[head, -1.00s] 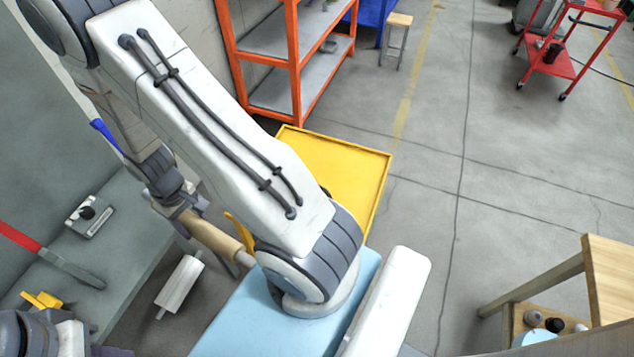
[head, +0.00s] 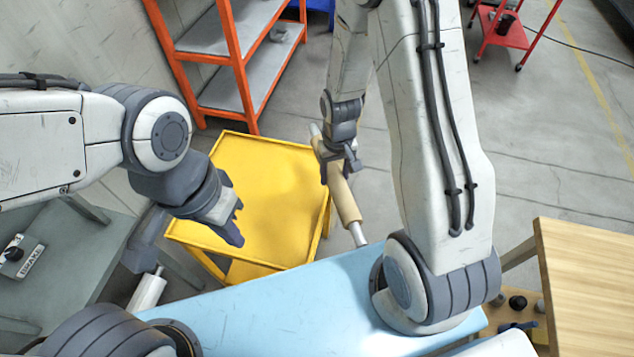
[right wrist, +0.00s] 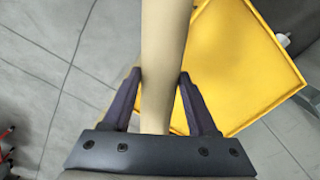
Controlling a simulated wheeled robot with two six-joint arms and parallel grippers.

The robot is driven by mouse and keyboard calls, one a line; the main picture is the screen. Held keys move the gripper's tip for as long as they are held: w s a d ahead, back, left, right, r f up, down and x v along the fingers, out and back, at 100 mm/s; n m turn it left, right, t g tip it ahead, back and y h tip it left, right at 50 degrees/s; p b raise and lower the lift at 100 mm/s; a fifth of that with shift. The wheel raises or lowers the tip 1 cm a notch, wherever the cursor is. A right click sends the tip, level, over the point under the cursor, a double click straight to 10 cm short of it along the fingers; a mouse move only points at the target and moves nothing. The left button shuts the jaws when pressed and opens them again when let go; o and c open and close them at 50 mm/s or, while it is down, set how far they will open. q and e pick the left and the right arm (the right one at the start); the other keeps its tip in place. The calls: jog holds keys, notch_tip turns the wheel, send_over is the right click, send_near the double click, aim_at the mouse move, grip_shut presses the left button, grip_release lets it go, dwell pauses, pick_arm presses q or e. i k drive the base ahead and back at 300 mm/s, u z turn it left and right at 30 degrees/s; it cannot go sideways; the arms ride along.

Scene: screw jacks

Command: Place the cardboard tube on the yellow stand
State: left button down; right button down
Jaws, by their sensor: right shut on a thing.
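The tan cardboard tube (head: 345,200) is held aslant in my right gripper (head: 338,168), just right of the yellow stand's edge in the head view. A pale rod shows at its lower end. In the right wrist view the tube (right wrist: 165,60) runs lengthwise between the two fingers of the right gripper (right wrist: 160,85). The yellow stand (head: 265,190) has a flat, empty top with a raised rim; its corner also shows in the right wrist view (right wrist: 235,65). My left gripper (head: 238,220) appears open and empty above the stand's left part.
An orange shelf rack (head: 235,55) stands behind the yellow stand. A grey bench (head: 70,270) is at left and a wooden table (head: 590,270) at right. A red cart (head: 505,28) stands far back at right. Grey floor is open between.

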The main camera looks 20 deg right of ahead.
aim_at(252, 207)
jog(key=z, duration=0.8)
jog(key=k, duration=0.8)
jog(key=u, duration=1.4)
jog(key=i, duration=1)
